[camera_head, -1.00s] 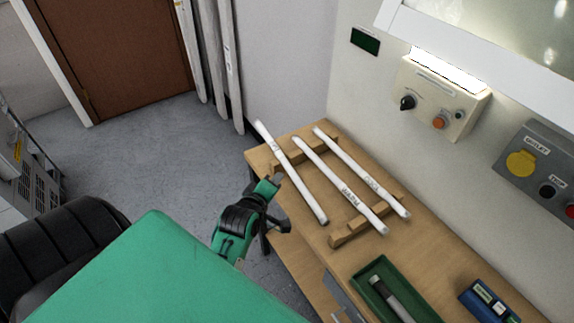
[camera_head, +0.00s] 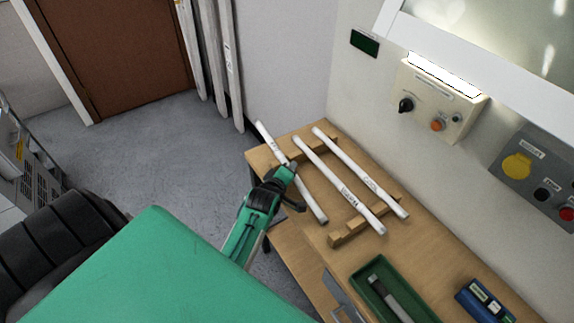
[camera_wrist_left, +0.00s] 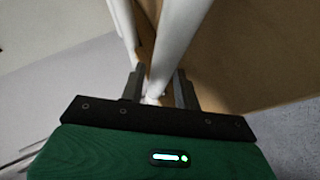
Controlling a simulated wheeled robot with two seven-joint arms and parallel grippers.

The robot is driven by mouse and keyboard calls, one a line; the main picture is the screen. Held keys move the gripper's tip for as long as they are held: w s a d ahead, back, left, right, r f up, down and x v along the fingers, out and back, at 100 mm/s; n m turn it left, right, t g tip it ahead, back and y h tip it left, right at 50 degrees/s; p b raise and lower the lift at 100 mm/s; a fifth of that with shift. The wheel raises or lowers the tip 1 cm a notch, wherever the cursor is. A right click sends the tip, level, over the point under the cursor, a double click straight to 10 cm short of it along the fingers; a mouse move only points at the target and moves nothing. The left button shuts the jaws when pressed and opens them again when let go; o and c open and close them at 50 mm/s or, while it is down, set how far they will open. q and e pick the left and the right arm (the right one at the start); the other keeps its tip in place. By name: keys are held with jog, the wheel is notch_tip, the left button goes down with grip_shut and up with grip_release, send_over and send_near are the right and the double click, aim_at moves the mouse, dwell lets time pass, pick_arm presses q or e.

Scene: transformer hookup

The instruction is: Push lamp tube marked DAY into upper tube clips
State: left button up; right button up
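Three white lamp tubes lie slanting over wooden rests on the bench. The leftmost tube (camera_head: 311,202) has a small mark near its far end that I cannot read. The middle tube (camera_head: 331,176) appears marked WARM and the right tube (camera_head: 350,162) COOL. My left gripper (camera_head: 290,174) is at the leftmost tube and hides part of its middle. In the left wrist view a white tube (camera_wrist_left: 174,45) runs between the two fingers of the left gripper (camera_wrist_left: 158,90), which look apart with small gaps beside it. No upper tube clips can be made out. My right gripper is not in view.
The wooden bench (camera_head: 300,262) stands against the wall. A green tray (camera_head: 364,284) with a dark-ended rod and a blue box (camera_head: 484,302) sit at its near end. A lit switch box (camera_head: 440,100) and a grey socket panel (camera_head: 535,170) are on the wall.

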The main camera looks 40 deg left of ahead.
pick_arm(q)
grip_shut()
jog(key=shift+r, duration=0.15)
